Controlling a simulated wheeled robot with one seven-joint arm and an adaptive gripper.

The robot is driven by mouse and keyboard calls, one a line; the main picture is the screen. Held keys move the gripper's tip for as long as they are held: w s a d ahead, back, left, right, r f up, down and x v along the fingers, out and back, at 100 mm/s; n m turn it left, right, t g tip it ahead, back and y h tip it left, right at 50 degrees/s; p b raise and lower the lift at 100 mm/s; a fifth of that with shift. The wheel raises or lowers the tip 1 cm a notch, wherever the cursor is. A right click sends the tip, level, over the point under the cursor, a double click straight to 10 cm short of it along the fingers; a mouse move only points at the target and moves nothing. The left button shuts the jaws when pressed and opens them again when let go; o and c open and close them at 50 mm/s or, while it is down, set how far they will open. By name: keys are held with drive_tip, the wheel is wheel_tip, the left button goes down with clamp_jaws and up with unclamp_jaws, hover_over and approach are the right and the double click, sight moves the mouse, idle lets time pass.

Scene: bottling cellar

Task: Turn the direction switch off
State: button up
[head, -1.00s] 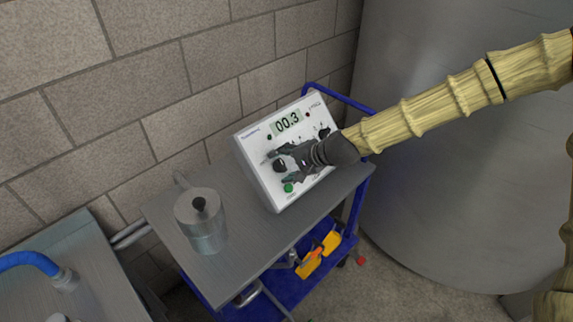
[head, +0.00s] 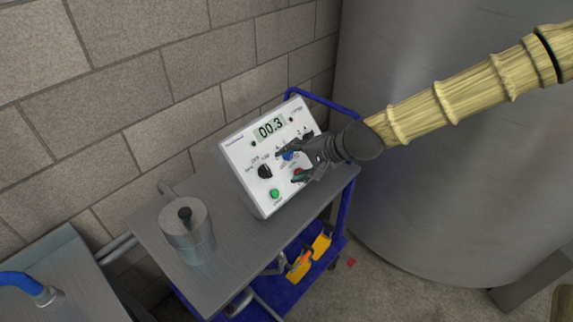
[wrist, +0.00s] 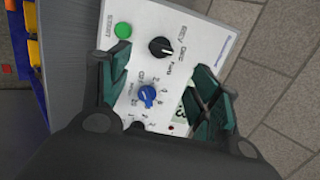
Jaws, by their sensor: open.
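The white control box (head: 241,158) stands tilted on a cart, its display (head: 269,128) reading 00.3. The direction switch (head: 265,171) is a black knob at the panel's left. In the wrist view the direction switch (wrist: 160,46) shows clearly beside REV, OFF and FWD lettering; I cannot tell surely which word its white mark meets. My gripper (head: 288,165) is open in front of the panel, right of this knob and apart from it. In the wrist view my gripper (wrist: 162,60) has its fingers spread, with the blue knob (wrist: 148,95) showing between them. Nothing is held.
The green button (head: 275,193) is below the switch, and a red button (head: 298,172) lies by my lower finger. A metal pot (head: 188,231) stands on the cart top (head: 237,240). A large steel tank (head: 440,170) is at the right and a block wall (head: 140,80) behind.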

drive_tip(key=shift+s+d+r, duration=0.3)
drive_tip(key=shift+d+r, duration=0.1)
drive_tip(key=shift+r, duration=0.05)
idle(0.3)
drive_tip(key=s+d+f+n+g+h, duration=0.1)
drive_tip(key=s+d+f, duration=0.1)
drive_tip(key=s+f, duration=0.45)
drive_tip(key=s+d+f+n+g+h, duration=0.15)
drive_tip(key=s+f, duration=0.25)
drive_tip(key=f, duration=0.6)
drive_tip(key=s+d+f+n+g+h, duration=0.1)
drive_tip(key=s+d+f+h, duration=0.1)
drive_tip(key=s+f, duration=0.5)
drive_tip(key=s+d+f+n+h, duration=0.1)
drive_tip(key=s+d+f, duration=0.2)
drive_tip(key=s, duration=0.3)
drive_tip(key=s+d+f+n+g+h, duration=0.1)
drive_tip(key=s+d+f+n, duration=0.1)
drive_tip(key=s+d+f, duration=0.2)
drive_tip(key=s+d+f+n+g+h, duration=0.1)
drive_tip(key=s+d+f, duration=0.2)
drive_tip(key=s+f, duration=0.2)
drive_tip(key=s, duration=0.3)
drive_tip(key=shift+s+d+f, duration=0.15)
drive_tip(key=shift+s+f, duration=0.15)
drive_tip(key=shift+f, duration=0.1)
drive_tip(key=shift+n, duration=0.25)
